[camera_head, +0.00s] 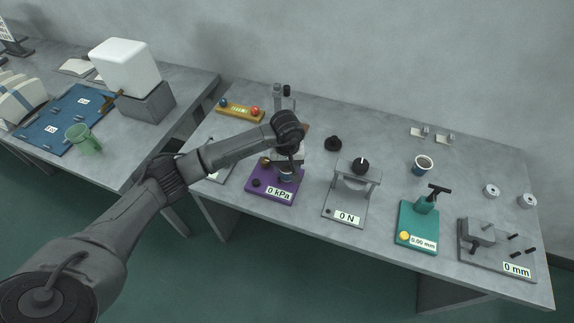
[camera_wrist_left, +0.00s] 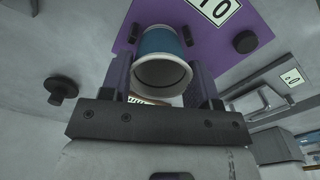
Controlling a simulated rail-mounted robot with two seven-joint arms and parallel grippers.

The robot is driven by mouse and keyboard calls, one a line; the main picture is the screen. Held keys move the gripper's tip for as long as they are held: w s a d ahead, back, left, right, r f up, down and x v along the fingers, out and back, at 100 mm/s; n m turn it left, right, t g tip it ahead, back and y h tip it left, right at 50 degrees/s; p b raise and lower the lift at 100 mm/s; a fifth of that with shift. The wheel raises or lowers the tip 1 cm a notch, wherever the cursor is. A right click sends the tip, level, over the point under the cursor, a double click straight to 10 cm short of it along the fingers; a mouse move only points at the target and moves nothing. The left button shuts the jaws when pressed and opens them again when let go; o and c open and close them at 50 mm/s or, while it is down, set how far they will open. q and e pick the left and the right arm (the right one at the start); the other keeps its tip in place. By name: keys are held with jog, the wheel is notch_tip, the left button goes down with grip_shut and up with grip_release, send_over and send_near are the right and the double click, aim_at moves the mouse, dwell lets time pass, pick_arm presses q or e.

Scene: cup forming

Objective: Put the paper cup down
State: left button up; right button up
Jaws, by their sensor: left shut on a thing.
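The paper cup (camera_wrist_left: 158,42) is blue with a white rim, and in the left wrist view its open mouth faces the camera. My left gripper (camera_wrist_left: 161,76) is shut on it, with one dark finger on each side. In the head view my left gripper (camera_head: 288,163) is over the purple device (camera_head: 270,195), which reads 0 kPa. The gripper mostly hides the cup there. I cannot tell whether the cup touches the purple device. My right gripper is not in view.
A grey 0 N device (camera_head: 344,211) stands to the right of the purple one, then a teal gauge (camera_head: 411,229) and a grey 0 mm fixture (camera_head: 481,257). Another blue cup (camera_head: 423,165) stands behind the gauge. A dark knob (camera_head: 333,143) sits behind the 0 N device.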

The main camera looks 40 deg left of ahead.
pick_arm(q)
jog(key=shift+f, duration=0.25)
jog(key=o, duration=0.9)
jog(key=shift+r, duration=0.1)
jog(key=shift+r, duration=0.55)
notch_tip(320, 180, up, 11)
jog(key=shift+r+p, duration=0.1)
jog(key=shift+p, duration=0.65)
